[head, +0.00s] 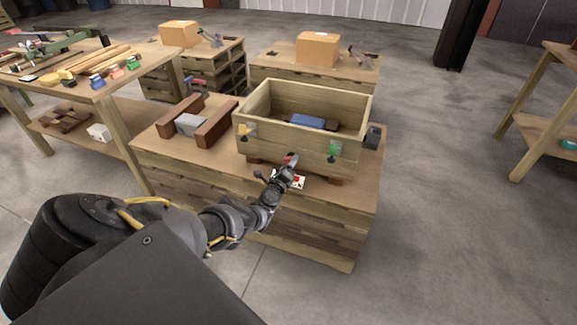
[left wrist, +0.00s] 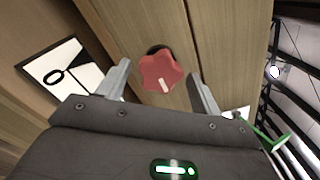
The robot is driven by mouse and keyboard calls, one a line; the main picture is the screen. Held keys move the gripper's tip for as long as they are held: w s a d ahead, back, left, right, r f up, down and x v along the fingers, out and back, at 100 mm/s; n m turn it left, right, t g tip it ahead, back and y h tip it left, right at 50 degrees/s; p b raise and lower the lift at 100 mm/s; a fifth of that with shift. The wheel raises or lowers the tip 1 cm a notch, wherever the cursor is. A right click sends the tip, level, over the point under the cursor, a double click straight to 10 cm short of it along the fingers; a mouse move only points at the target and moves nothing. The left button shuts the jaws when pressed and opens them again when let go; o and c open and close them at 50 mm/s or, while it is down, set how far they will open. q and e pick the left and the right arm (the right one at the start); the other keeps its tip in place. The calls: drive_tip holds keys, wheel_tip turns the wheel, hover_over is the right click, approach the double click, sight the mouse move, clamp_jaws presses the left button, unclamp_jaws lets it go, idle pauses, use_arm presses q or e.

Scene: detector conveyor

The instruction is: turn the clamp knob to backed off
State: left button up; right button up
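The clamp knob is a red lobed knob (left wrist: 160,71) with a white mark near its lower edge, on the front of the wooden box in the left wrist view. In the head view a small part of the red knob (head: 289,159) shows past my left gripper (head: 288,170). My left gripper is open in the left wrist view (left wrist: 161,85), one finger on each side of the knob. I see a gap between each finger and the knob; whether they overlap it in depth I cannot tell. My right gripper is not in view.
The wooden box (head: 262,139) stands on a wooden bench (head: 200,160) and holds a blue block (head: 312,122). Yellow and green fittings sit on its front. A wooden vise-like piece (head: 216,126) lies to the left. A marked card (left wrist: 62,68) is beside the knob.

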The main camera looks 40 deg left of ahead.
use_arm(q)
drive_tip(key=shift+s, duration=0.15)
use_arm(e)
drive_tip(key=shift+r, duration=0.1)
use_arm(q)
drive_tip(key=shift+s+p, duration=0.25)
drive_tip(key=shift+p, duration=0.2)
drive_tip(key=p+v, duration=0.2)
drive_tip(key=v, duration=0.1)
drive_tip(key=p+v, duration=0.1)
drive_tip(key=shift+s+d+r+p, duration=0.15)
drive_tip(key=shift+s+r+p, duration=0.1)
drive_tip(key=shift+r+p, duration=0.05)
drive_tip(key=p, duration=0.2)
approach(288, 162)
drive_tip(key=s, duration=0.1)
drive_tip(key=shift+s+d+f, duration=0.1)
drive_tip(key=shift+d+f, duration=0.3)
drive_tip(key=shift+f, duration=0.05)
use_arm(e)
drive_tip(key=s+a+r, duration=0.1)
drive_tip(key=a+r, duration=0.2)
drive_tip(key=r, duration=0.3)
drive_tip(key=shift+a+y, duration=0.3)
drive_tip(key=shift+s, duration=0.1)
